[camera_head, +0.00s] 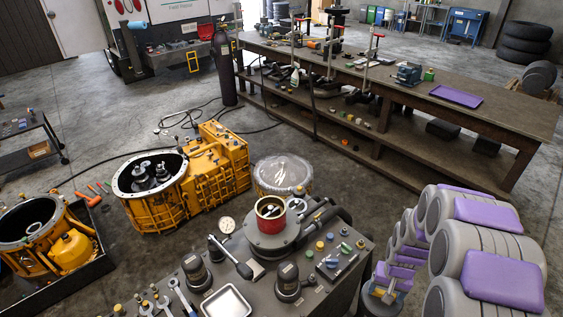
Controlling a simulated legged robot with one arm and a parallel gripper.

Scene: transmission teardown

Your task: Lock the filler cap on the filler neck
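A dark grey machine top (350,262) fills the lower middle. A red-rimmed round opening (270,208) stands upright on a grey round flange there, with small parts showing inside. I cannot tell for sure whether it is the filler neck. Several small yellow, blue and green caps or knobs (320,245) sit to its right. I cannot tell which, if any, is the filler cap. My grey and purple arm comes in at the right. Its lower end, apparently my gripper (384,288), is beside the machine's right edge. Its fingers are not clear, and I see nothing certain held.
A silver tray (228,303), wrenches (180,296) and dark cylindrical parts (290,280) crowd the machine top. A clear-lidded drum (283,175) stands behind it. Yellow housings (214,165) stand at left. A long workbench (395,85) runs across the back right.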

